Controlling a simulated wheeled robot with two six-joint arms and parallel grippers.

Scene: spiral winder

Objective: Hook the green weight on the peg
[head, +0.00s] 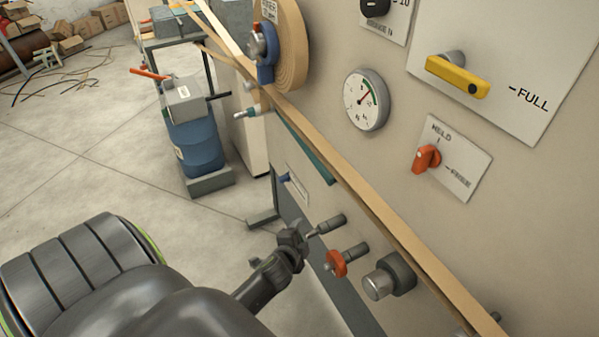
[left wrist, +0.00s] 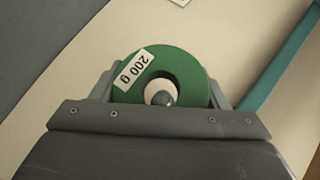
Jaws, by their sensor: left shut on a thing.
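The green weight (left wrist: 188,75) is a thick ring with a white "200 g" label, seen in the left wrist view between my left gripper's fingers. My left gripper (head: 297,240) is shut on it, close to the end of the upper grey peg (head: 331,223) on the panel. In the wrist view a rounded grey peg tip (left wrist: 161,98) shows in the lower part of the ring's pale hole. I cannot tell whether the tip passes through the ring or lies behind it. The green weight is hidden in the head view. My right gripper is not in view.
An orange disc (head: 336,263) sits on a second peg just below. A silver knob (head: 378,283) sticks out to its right. A tan strip (head: 375,200) runs diagonally down the panel above the pegs. Open floor (head: 90,160) lies to the left.

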